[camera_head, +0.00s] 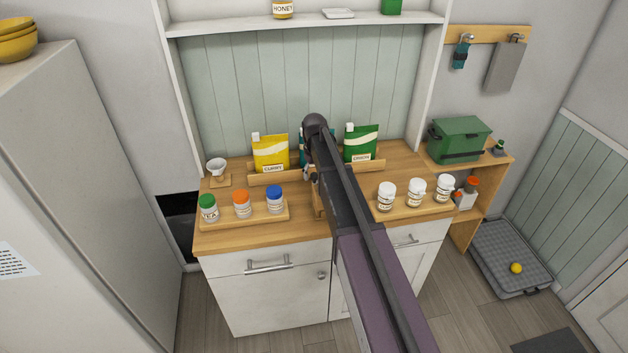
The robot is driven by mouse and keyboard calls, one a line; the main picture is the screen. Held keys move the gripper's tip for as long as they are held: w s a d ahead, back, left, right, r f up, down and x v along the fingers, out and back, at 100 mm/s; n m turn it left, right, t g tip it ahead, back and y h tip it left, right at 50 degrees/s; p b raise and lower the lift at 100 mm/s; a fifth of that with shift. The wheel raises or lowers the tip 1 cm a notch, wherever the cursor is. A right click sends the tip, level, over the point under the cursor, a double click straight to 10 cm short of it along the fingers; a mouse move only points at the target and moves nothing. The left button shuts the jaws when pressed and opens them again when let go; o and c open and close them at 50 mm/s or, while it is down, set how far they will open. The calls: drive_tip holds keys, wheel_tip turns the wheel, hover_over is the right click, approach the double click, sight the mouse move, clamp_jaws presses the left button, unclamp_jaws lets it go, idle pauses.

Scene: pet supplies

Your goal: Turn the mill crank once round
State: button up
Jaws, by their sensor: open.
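I cannot make out the mill or its crank; my dark arm crosses the middle of the counter and covers the spot behind it. A small piece of wood (318,200) shows at the arm's left edge, between the two jar trays. A small grey and dark part (309,172) shows just above it; I cannot tell whether it belongs to the mill or to my gripper. My gripper is otherwise hidden behind my arm. The wooden counter (225,238) lies under all of this.
Yellow (270,153) and green (361,144) packets stand at the back. A left tray (232,222) and right tray (412,211) hold lidded jars. A white cup (217,166) stands far left. A green box (460,139) sits on the right side shelf. A shelf (230,27) spans above.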

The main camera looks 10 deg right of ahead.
drive_tip(key=shift+f+b, duration=0.3)
drive_tip(key=shift+f, duration=0.2)
clamp_jaws()
